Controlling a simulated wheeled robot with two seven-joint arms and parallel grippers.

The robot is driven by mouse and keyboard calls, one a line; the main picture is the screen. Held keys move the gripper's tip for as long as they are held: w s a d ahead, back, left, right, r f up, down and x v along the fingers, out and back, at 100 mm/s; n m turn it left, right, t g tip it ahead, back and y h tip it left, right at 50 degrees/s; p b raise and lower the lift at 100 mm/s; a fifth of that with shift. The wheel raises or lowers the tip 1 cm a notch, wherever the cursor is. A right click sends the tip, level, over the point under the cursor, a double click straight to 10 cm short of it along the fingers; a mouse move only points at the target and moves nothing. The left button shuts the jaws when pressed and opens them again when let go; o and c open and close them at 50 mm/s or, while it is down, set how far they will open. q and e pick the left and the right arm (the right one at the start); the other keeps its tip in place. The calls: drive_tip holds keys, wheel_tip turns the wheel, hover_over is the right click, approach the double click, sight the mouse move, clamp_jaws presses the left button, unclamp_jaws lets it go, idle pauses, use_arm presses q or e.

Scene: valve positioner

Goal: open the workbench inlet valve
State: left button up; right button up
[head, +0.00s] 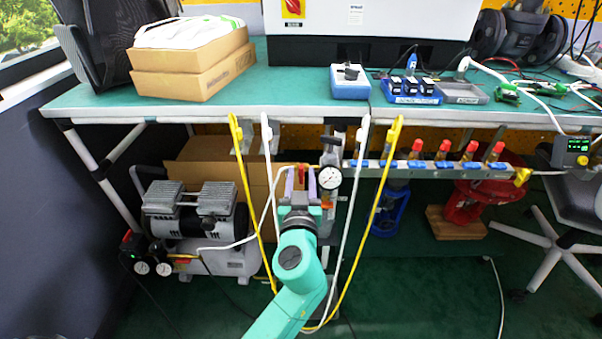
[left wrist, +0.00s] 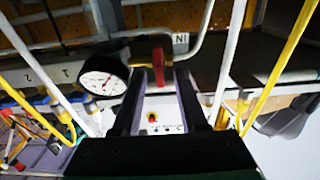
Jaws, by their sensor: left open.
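The inlet valve's red handle (head: 302,172) is below the workbench's front edge, beside a round white pressure gauge (head: 329,178). In the left wrist view the red handle (left wrist: 158,66) points along the view, just under a pipe and a label reading "IN". The gauge (left wrist: 103,75) is to its left. My left gripper (head: 301,189) is open, with its purple fingers up at the handle. In the wrist view the handle shows between the two dark fingertips, with gaps at its sides. The valve body is largely hidden. My right gripper is in neither view.
Yellow and white hoses (head: 247,190) hang on both sides of my left gripper. A manifold with several red-topped fittings (head: 443,150) runs to the right. A compressor (head: 195,215) stands at the left under the bench (head: 280,90).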

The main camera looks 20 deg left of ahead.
use_arm(q)
drive_tip(key=shift+w, duration=0.2)
clamp_jaws()
